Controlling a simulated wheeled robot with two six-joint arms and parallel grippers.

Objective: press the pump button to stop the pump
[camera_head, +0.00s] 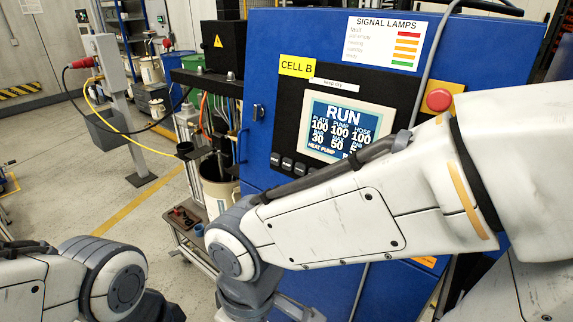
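A blue control cabinet (262,50) stands in front of me with a black panel. Its screen (345,128) reads RUN, with plate, pump and hose all at 100 and "HEAT PUMP" along the bottom. A row of small dark buttons (287,163) sits below and left of the screen. Their labels are too small to read, and my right arm may hide more of the row. A red round button (439,99) is right of the screen. My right arm crosses in front of the panel's lower part; its gripper is out of view. My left arm is at lower left, its gripper also out of view.
A signal lamps chart (382,44) and a yellow CELL B label (297,66) are on the cabinet. Left of it stand a drum (217,187) under a dark pump frame and a low cart (186,215). A grey post (118,105) carries cables. Open floor lies at left.

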